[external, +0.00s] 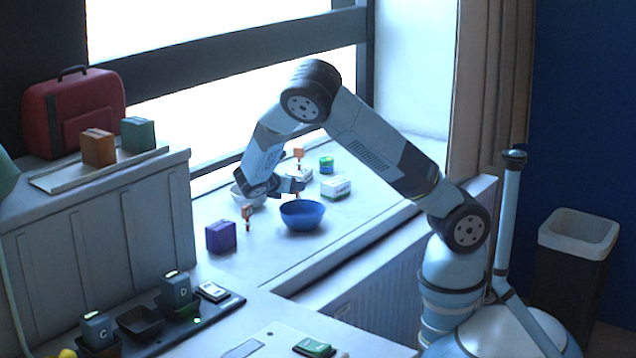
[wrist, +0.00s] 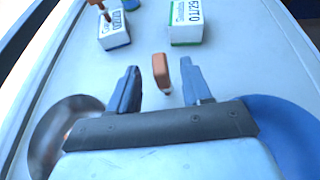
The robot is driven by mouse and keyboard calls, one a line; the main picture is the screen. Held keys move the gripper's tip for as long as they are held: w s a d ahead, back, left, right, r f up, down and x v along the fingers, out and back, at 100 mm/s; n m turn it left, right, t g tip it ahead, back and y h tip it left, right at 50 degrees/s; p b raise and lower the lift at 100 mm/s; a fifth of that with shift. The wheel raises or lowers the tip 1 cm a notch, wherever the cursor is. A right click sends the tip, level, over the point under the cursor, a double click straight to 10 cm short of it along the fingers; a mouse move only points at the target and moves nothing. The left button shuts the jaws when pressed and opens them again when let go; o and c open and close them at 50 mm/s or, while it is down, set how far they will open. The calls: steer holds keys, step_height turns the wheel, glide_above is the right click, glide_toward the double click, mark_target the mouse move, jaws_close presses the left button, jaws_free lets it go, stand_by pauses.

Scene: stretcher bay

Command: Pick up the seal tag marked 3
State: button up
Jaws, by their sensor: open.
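Three small orange-red tags on short stems show on the white sill in the external view: one by the far boxes (external: 298,153), one near the purple box (external: 247,211), and one just under my gripper (external: 297,194). I cannot read a number on any of them. My gripper (external: 291,184) is open, low over the sill between two bowls. In the wrist view one tag (wrist: 160,70) stands upright between and slightly beyond the open fingertips (wrist: 159,78), apart from both.
A pale bowl (external: 246,199) and a blue bowl (external: 301,216) flank my gripper closely. A purple box (external: 221,236), white boxes (external: 335,187) (wrist: 114,33) and a green jar (external: 326,164) stand around. The window frame edges the sill behind. The sill's near right is clear.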

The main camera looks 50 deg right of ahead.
steer(key=shift+d+f, duration=0.1)
steer(key=shift+f, duration=0.25)
steer(key=shift+x, duration=2.45)
steer(key=shift+c, duration=0.4)
jaws_close()
